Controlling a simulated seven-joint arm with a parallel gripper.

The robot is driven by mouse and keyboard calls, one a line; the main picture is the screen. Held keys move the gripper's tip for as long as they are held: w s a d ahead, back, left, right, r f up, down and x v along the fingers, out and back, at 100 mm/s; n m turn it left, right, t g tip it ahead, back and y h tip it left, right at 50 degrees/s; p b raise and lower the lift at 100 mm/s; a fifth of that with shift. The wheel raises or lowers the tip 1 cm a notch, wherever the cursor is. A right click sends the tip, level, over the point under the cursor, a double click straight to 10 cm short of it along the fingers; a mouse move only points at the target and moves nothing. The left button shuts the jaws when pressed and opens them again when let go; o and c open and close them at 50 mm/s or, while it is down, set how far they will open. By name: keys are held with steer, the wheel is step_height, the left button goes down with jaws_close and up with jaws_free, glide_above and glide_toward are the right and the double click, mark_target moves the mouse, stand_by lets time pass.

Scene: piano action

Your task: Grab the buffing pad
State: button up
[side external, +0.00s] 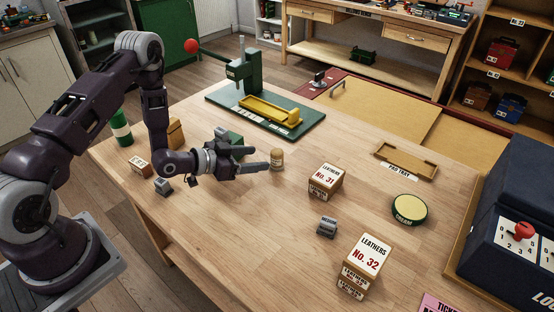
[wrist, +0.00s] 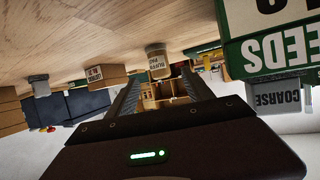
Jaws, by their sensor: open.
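In the wrist view my gripper (wrist: 161,76) is open, with nothing held. I cannot tell whether a fingertip touches the pad.
The leathers No. 31 box (side external: 325,181) stands right of the pad. A green box (wrist: 272,35) and a grey coarse block (wrist: 278,97) are close beside my gripper. A green press (side external: 265,100) stands behind. The pad tray (side external: 405,175) is at the right.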

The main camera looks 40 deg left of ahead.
mark_target(277, 159)
steer(key=x, duration=1.1)
steer(key=shift+w+d+f, duration=0.1)
steer(key=shift+w+d, duration=0.05)
steer(key=shift+w, duration=0.05)
jaws_close()
